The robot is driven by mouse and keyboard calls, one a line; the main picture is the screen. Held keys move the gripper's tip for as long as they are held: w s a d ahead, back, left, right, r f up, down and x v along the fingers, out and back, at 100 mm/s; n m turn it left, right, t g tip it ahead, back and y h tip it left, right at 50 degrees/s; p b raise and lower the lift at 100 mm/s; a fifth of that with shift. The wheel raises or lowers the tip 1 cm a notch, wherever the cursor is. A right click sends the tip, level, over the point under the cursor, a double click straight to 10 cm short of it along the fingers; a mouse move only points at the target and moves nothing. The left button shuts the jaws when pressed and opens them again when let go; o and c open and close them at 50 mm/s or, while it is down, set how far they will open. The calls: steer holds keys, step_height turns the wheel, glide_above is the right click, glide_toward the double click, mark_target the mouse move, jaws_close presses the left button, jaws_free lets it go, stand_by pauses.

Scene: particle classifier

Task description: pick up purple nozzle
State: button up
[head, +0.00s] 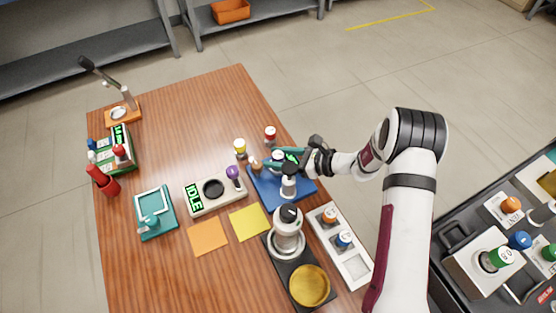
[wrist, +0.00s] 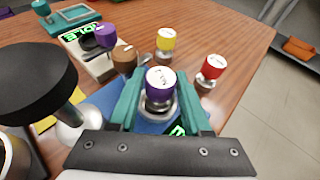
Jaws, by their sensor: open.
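A purple nozzle with a white top (wrist: 160,90) stands upright on a metal base between the two teal fingers of my gripper (wrist: 159,80) in the wrist view. The fingers are open on either side of it; I cannot tell whether they touch it. In the head view my gripper (head: 283,158) is over the back of the blue tray (head: 300,196) and partly hides this nozzle. Another purple-topped piece (head: 233,173) stands by the IDLE device; it also shows in the wrist view (wrist: 105,36).
A brown-topped piece (wrist: 125,58), a yellow one (wrist: 165,40) and a red one (wrist: 212,67) stand close beyond my fingers. A black-topped metal piece (wrist: 38,82) is near on the left. The IDLE device (head: 213,193) is left of the tray. The table's back middle is clear.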

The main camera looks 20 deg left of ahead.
jaws_close()
steer(key=shift+r, duration=0.15)
